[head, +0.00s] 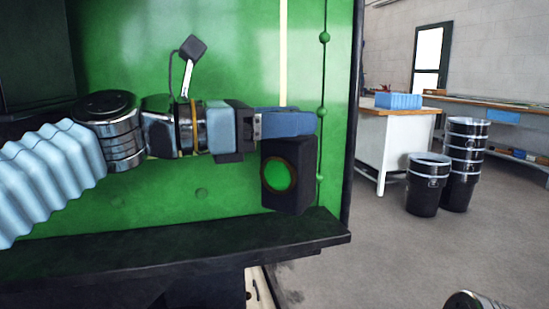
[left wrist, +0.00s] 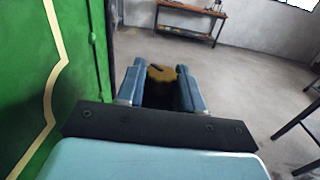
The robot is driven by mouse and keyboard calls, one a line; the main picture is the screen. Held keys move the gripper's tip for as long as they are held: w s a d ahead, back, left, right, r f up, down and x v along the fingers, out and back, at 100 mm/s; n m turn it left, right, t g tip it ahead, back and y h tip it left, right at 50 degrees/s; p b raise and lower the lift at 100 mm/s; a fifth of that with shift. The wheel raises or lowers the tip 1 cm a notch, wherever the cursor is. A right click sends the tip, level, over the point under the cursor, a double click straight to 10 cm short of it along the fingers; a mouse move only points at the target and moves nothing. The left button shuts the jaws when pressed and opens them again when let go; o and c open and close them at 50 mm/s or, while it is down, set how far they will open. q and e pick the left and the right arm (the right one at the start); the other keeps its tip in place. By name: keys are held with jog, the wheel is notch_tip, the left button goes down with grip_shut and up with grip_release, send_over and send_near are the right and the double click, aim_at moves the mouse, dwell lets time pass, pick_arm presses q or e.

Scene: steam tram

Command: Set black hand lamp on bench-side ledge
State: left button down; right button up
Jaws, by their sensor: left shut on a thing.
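The black hand lamp (head: 285,203) is a dark box with a round, brown-rimmed face that looks green. It hangs upright below my left gripper (head: 300,123), which is shut on its top. In the left wrist view a brassy top part of the lamp (left wrist: 160,74) shows between the two blue fingers (left wrist: 158,88). The dark ledge (head: 180,247) runs along the foot of the green tram side, and the lamp is over or in front of its right end. I cannot tell whether the lamp's base touches the ledge. My right gripper is not in view.
The green tram side (head: 225,185) stands close behind the arm, with a dark post at its right edge. Black buckets (head: 425,185) stand on the floor at right, near a white bench (head: 392,140) with a blue item (head: 398,100). The ledge looks bare.

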pick_arm(q)
jog(key=w+a, duration=0.2)
jog(key=w, duration=0.4)
notch_tip(320, 180, down, 7)
jog(key=b, duration=0.2)
jog(key=shift+f+b, duration=0.15)
jog(key=shift+b, duration=0.2)
jog(key=c, duration=1.2)
grip_release()
jog(key=shift+f, duration=0.1)
jog(key=o, duration=0.5)
